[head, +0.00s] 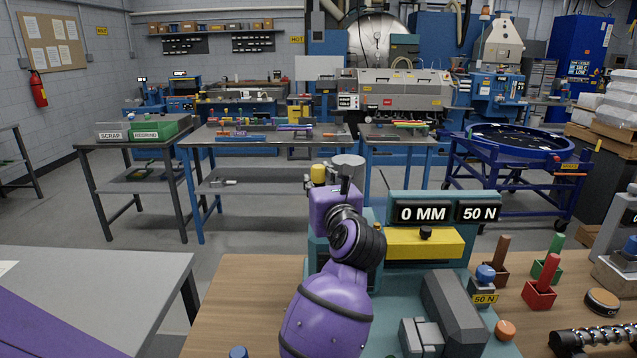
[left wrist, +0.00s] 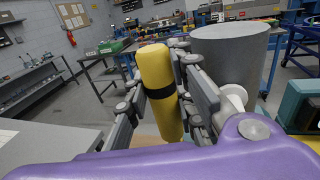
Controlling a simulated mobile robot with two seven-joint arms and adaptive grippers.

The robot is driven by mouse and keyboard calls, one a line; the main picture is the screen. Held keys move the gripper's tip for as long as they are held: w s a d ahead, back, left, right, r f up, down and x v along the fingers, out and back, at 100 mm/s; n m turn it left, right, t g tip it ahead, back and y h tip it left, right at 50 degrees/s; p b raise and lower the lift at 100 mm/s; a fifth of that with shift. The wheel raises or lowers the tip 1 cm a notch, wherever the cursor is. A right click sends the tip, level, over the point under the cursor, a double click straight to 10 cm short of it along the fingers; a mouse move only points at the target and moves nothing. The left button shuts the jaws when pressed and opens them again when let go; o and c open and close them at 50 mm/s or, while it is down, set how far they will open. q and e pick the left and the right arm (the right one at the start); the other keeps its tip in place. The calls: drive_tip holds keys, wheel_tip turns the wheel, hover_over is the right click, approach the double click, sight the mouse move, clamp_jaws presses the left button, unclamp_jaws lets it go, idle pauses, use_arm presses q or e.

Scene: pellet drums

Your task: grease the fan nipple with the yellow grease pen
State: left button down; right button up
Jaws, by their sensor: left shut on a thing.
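The yellow grease pen (left wrist: 158,75), with a black band round its middle, stands nearly upright between the fingers of my left gripper (left wrist: 160,95) in the left wrist view. The gripper is shut on it. In the head view only the pen's yellow top (head: 318,172) shows, beside my left gripper (head: 332,184), above the far edge of the wooden bench. I cannot make out the fan or its nipple for certain in either view. My right gripper is not in view.
A grey cylinder (head: 349,164) stands close to the left gripper, also in the left wrist view (left wrist: 230,60). A teal press with displays reading 0 MM and 50 N (head: 450,214) is to the right. Coloured blocks with handles (head: 540,294) crowd the bench's right side.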

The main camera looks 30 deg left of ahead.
sight(318, 166)
use_arm(q)
drive_tip(key=shift+f, duration=0.15)
drive_tip(key=shift+r+p, duration=0.35)
drive_tip(key=shift+r, duration=3.25)
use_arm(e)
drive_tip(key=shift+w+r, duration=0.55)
